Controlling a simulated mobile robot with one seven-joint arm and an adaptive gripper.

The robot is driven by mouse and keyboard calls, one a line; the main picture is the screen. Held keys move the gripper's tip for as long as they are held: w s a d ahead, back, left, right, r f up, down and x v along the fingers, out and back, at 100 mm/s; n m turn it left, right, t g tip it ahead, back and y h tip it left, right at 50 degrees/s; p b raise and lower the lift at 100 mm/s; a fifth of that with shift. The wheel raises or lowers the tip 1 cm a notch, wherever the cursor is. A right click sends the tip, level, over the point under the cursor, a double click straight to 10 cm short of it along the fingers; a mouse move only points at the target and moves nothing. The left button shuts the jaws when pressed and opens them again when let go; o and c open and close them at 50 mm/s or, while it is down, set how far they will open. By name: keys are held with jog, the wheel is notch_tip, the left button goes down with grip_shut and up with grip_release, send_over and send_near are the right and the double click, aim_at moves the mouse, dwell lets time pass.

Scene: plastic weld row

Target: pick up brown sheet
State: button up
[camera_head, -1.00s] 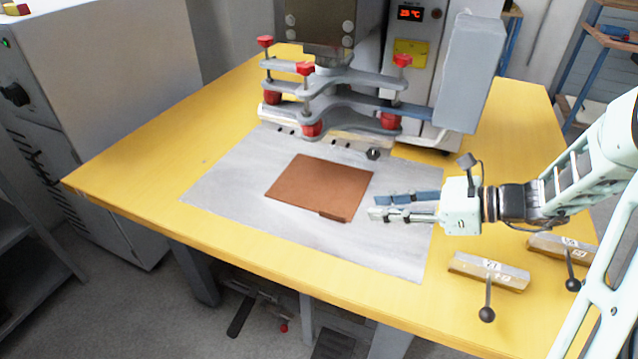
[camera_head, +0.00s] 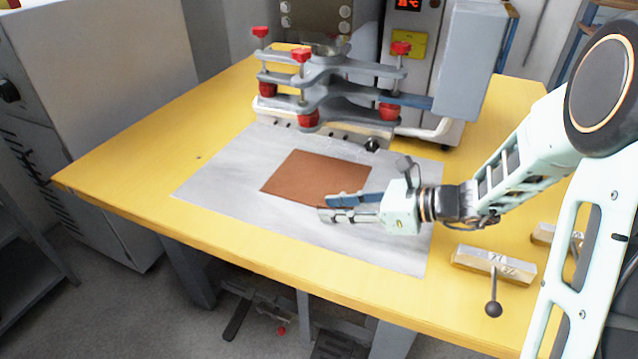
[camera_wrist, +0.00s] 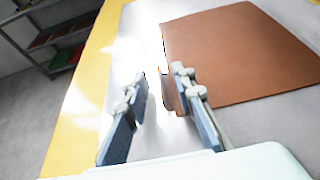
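The brown sheet (camera_head: 310,174) lies flat on a grey mat (camera_head: 215,185) on the yellow table. It also shows in the wrist view (camera_wrist: 245,55). My gripper (camera_head: 325,207) is at the sheet's near right corner and hides that corner in the head view. In the wrist view my gripper (camera_wrist: 157,80) is open, with its two blue-grey fingers apart. The right finger overlaps the sheet's edge in the picture, and a small brown tab shows just left of it, between the fingers. The left finger is over the mat. I cannot tell how high the fingertips are.
A welding press with grey plates and red knobs (camera_head: 300,55) stands behind the sheet. A metal bar with a ball lever (camera_head: 494,264) lies on the table at the right. A grey cabinet (camera_head: 110,60) stands to the left. The mat left of the sheet is clear.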

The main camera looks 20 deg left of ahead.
grip_shut()
jog(key=shift+r, duration=0.15)
